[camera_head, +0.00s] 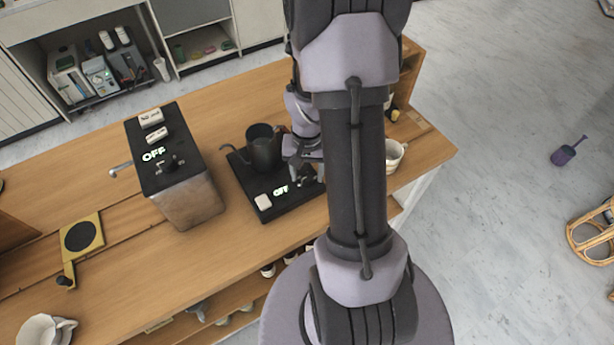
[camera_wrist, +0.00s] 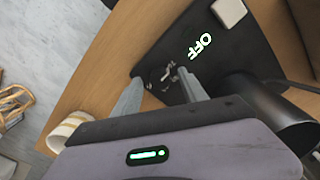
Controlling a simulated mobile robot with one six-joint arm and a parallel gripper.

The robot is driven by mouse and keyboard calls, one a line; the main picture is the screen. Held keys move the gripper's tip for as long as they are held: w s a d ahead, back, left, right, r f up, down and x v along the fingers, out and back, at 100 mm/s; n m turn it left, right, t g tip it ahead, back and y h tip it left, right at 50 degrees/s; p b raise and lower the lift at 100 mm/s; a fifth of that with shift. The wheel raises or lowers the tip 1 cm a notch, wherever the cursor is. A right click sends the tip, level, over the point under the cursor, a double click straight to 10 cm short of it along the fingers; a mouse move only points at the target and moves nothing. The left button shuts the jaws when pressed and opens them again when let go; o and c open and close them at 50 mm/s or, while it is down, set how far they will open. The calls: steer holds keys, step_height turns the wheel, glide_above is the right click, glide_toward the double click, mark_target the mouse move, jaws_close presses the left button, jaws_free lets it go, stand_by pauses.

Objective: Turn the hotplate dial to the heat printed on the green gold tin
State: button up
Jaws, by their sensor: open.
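The hotplate (camera_head: 252,181) is a black slab on the wooden counter, with a lit OFF display (camera_head: 281,190). In the wrist view the hotplate (camera_wrist: 235,58) and its OFF readout (camera_wrist: 200,45) lie beyond my fingers. The dial (camera_wrist: 160,77) shows between or just beyond the fingertips; contact cannot be told. My gripper (camera_wrist: 160,88) is open over that end of the hotplate. In the head view my arm partly hides it. A dark kettle (camera_head: 264,150) stands on the hotplate; it also shows at the right of the wrist view (camera_wrist: 270,105). I cannot make out the green gold tin.
A black-topped machine (camera_head: 165,150) with its own OFF display and knob stands left of the hotplate. A white block (camera_head: 263,202) sits on the hotplate's near corner. A pale basket-like cup (camera_head: 394,154) is at the right. Counter between machine and hotplate is clear.

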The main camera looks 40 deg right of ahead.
steer(key=shift+f, duration=0.4)
jaws_close()
